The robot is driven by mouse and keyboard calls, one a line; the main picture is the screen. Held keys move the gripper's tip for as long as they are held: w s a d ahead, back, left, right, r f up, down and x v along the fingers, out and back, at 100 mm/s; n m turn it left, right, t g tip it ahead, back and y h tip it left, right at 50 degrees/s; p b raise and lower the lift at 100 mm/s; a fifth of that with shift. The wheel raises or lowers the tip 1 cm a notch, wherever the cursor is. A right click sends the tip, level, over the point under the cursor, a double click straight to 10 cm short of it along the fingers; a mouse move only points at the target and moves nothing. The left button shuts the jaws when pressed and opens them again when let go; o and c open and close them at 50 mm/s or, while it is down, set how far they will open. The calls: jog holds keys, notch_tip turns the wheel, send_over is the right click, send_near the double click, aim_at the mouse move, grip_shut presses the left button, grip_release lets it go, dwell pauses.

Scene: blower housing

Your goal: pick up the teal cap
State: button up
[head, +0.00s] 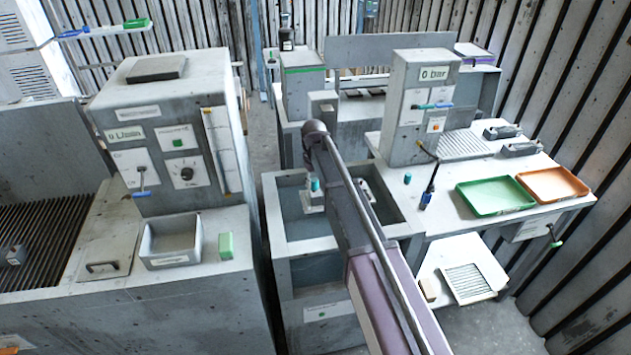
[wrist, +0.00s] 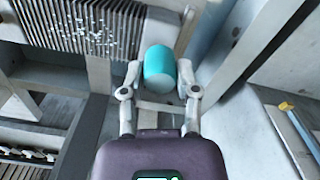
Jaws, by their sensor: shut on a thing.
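The teal cap (wrist: 159,66) is a short rounded cylinder between the two fingers of my gripper (wrist: 160,78) in the wrist view. The fingers are shut on its sides. In the head view, a small teal piece (head: 315,184) shows just left of my arm, above the open grey bin, and appears to be this cap. My arm hides much of the gripper there.
The open grey bin (head: 275,243) lies below my arm. The right bench holds another small teal piece (head: 407,179), a dark upright tool (head: 427,193), a green tray (head: 495,196) and an orange tray (head: 552,184). A grey box (head: 172,240) and green block (head: 226,246) stand left.

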notch_tip(320, 180, up, 2)
jog(key=shift+p, duration=0.75)
jog(key=s+d, duration=0.3)
jog(key=s, duration=0.4)
jog(key=s+d+r+p, duration=0.1)
jog(key=s+d, duration=0.2)
jog(key=s, duration=0.4)
jog(key=shift+s+d+r, duration=0.25)
jog(key=shift+s+d, duration=0.05)
jog(key=shift+d, duration=0.05)
jog(key=shift+f+b, duration=0.65)
jog(key=shift+f, duration=0.2)
jog(key=shift+s, duration=0.15)
